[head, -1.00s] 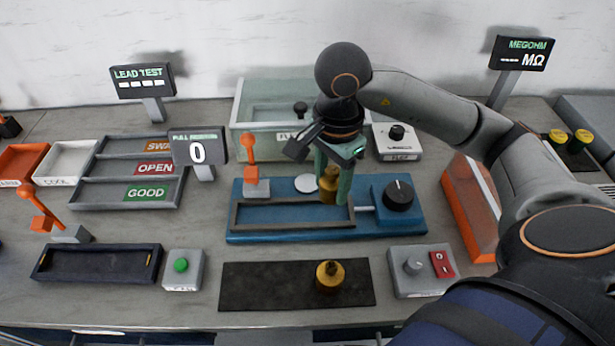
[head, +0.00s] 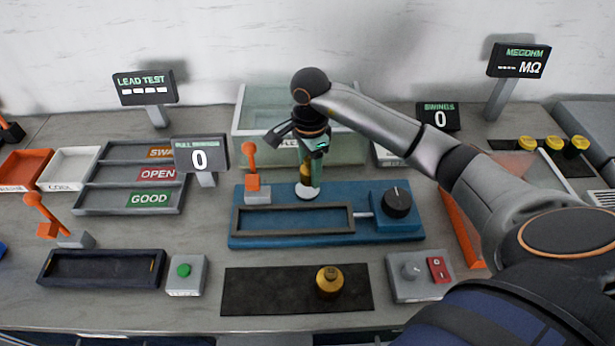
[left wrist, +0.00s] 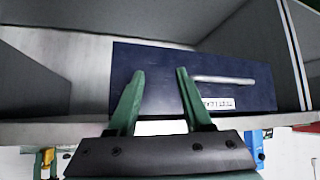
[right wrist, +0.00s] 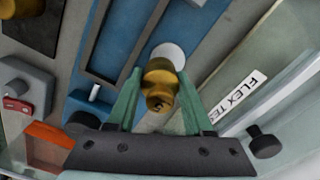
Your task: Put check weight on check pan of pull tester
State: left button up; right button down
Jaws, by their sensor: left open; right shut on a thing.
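The brass check weight (head: 305,174) is held upright in my right gripper (head: 311,180), whose green fingers are shut on it. The check pan (head: 309,194) is a small white disc at the back of the blue pull tester (head: 335,229). The weight is over the pan in the head view and hides part of it; I cannot tell whether they touch. The right wrist view shows the weight (right wrist: 160,80) between the fingers, with the pan (right wrist: 170,54) showing past it. My left gripper (left wrist: 153,72) is open and empty, facing a dark blue panel with a handle.
An orange lever (head: 250,160) stands just left of the pan. A glass-sided box (head: 245,115) is behind the gripper. Another brass weight (head: 329,280) is on the black mat (head: 260,288) in front. The pull display (head: 199,157) reads 0.

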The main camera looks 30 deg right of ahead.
aim_at(307, 189)
jog(key=shift+w+d+f, duration=0.1)
jog(key=shift+w+f, duration=0.55)
jog(key=shift+f+p, duration=0.35)
jog(key=shift+f, duration=1.2)
jog(key=shift+f, duration=0.1)
jog(key=shift+c, duration=1.5)
grip_release()
jog(key=shift+f, duration=0.1)
notch_tip(307, 189, up, 12)
jog(key=shift+r+b, duration=0.2)
jog(key=shift+b, duration=0.35)
